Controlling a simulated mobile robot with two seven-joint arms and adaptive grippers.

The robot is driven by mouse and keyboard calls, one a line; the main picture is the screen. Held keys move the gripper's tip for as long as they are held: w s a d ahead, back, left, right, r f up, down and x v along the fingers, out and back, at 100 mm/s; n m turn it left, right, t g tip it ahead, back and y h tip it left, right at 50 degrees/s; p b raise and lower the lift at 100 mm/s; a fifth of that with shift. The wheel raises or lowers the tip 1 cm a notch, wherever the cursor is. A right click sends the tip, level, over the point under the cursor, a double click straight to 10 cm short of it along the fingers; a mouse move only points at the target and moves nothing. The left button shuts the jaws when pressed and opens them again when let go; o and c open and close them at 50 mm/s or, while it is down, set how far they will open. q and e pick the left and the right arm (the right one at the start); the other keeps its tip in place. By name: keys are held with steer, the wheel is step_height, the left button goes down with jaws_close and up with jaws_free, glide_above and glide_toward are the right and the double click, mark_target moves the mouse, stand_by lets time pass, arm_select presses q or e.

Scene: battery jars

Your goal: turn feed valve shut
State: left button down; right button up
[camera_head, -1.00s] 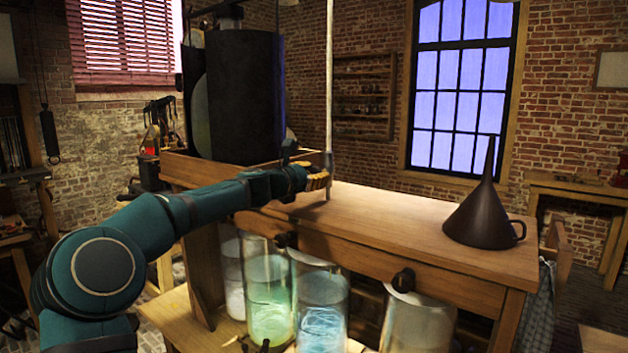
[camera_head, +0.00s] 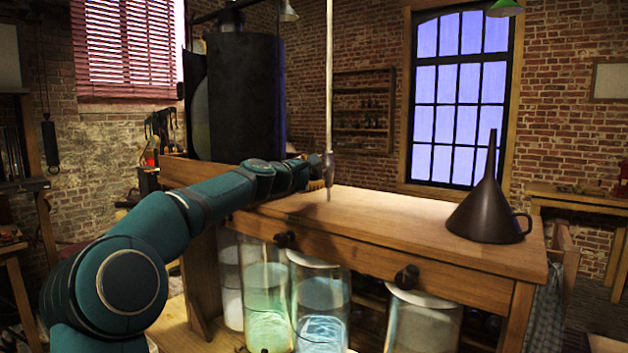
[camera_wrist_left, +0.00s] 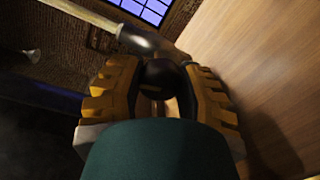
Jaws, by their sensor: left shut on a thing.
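A pale vertical pipe (camera_head: 329,70) comes down over the wooden bench and ends in a dark fitting (camera_head: 328,168). My left gripper (camera_head: 316,168) is at this fitting, small and partly hidden by its own wrist. In the left wrist view the yellow ridged fingers (camera_wrist_left: 160,76) are shut around a dark rounded piece (camera_wrist_left: 157,84), which looks like the feed valve's handle. The pipe (camera_wrist_left: 82,13) and its dark fitting (camera_wrist_left: 136,39) show just beyond the fingers. The valve's exact angle cannot be told. My right gripper is not in view.
A dark funnel (camera_head: 487,212) stands on the right of the bench top (camera_head: 400,222). A large black cylinder (camera_head: 245,95) stands behind my left arm. Glass jars (camera_head: 320,300) stand below the bench front, with dark knobs (camera_head: 405,278) above. The bench middle is clear.

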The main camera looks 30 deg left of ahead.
arm_select(q)
steer(key=shift+m+b, duration=0.45)
steer(key=shift+m, duration=0.55)
steer(key=c, duration=0.5)
jaws_free()
steer(key=shift+a, duration=0.1)
steer(key=s, duration=0.8)
steer(key=s+r, duration=0.1)
steer(key=s, duration=0.3)
steer(key=shift+a, duration=0.4)
steer(key=shift+f, duration=0.1)
